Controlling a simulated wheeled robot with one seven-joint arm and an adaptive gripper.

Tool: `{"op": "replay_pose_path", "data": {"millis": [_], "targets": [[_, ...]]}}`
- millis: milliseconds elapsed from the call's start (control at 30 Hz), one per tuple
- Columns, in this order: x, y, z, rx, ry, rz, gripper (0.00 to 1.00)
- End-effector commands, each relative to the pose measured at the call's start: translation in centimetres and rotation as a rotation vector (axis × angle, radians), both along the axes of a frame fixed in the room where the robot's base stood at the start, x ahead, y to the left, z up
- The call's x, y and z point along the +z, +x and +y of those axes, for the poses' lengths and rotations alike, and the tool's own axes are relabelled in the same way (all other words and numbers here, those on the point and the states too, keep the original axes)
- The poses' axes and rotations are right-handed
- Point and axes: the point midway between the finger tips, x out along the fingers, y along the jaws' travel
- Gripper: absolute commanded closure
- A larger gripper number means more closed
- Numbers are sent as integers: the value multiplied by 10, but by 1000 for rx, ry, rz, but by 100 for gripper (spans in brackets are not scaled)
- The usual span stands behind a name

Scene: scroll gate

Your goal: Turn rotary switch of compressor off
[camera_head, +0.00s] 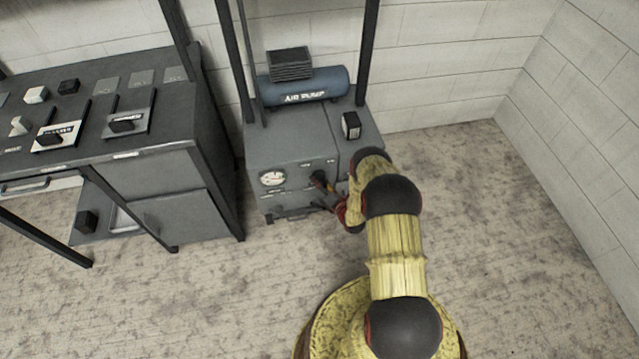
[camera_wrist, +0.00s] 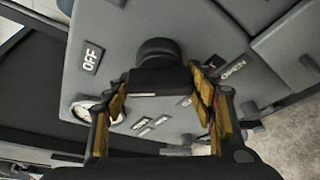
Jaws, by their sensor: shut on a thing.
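The compressor (camera_head: 285,148) is a grey cabinet against the back wall in the head view, with a blue tank on top. Its grey front panel fills much of the wrist view. The black rotary switch (camera_wrist: 157,52) has a round base and a bar-shaped handle, which lies crosswise in the wrist view. An OFF label (camera_wrist: 91,58) is left of it. My gripper (camera_wrist: 160,84) is shut on the handle, one yellow-padded finger at each end. In the head view my gripper (camera_head: 325,186) is at the front panel, partly hidden by my arm.
A round gauge (camera_head: 272,178) is left of my gripper on the panel. An OPEN label (camera_wrist: 233,69) is right of the switch. A grey workbench (camera_head: 165,125) with several switch plates stands left. The floor right of the compressor is clear.

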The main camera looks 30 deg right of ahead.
Motion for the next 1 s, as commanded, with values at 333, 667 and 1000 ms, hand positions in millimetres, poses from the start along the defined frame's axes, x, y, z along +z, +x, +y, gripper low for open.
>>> {"op": "replay_pose_path", "data": {"millis": [333, 667, 1000], "targets": [[-1, 0, 0, 0, -5, 1, 69], [0, 0, 0, 0, -4, 1, 27], [0, -1, 0, 0, -3, 1, 25]]}}
